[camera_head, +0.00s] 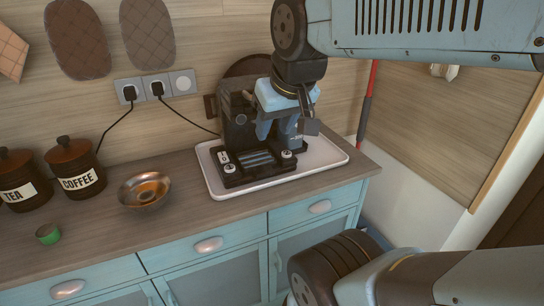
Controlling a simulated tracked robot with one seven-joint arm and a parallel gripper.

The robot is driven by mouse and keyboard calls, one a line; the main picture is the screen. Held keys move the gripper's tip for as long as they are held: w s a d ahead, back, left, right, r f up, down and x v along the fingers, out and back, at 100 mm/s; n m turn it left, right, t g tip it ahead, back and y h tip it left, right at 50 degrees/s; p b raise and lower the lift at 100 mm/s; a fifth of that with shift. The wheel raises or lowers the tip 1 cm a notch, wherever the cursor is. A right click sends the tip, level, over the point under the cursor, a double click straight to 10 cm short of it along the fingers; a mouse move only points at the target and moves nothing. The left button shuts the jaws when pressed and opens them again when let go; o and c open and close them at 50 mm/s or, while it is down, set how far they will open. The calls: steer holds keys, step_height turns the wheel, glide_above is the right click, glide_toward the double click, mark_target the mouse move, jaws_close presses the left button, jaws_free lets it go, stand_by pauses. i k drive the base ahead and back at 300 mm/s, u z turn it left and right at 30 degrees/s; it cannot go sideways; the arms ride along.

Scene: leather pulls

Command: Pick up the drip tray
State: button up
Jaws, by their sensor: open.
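A dark coffee machine (237,118) stands on a pale tray (222,188) at the right end of the counter. The low black drip tray (258,160) with its slatted top sits at the front of the machine. My gripper (277,138) is open, points down and is just above and behind the slatted top. Its light blue fingers hide part of the machine. I cannot tell whether they touch anything, and nothing shows held between them.
A cord runs from the wall sockets (155,86) toward the machine. A red pole (366,105) stands beyond the counter's right end.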

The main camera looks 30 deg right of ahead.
mark_target(261, 162)
steer(key=u, duration=0.25)
steer(key=i, duration=0.15)
steer(key=z, duration=2.35)
steer(key=k, duration=2.3)
steer(key=u, duration=0.8)
steer(key=i, duration=1)
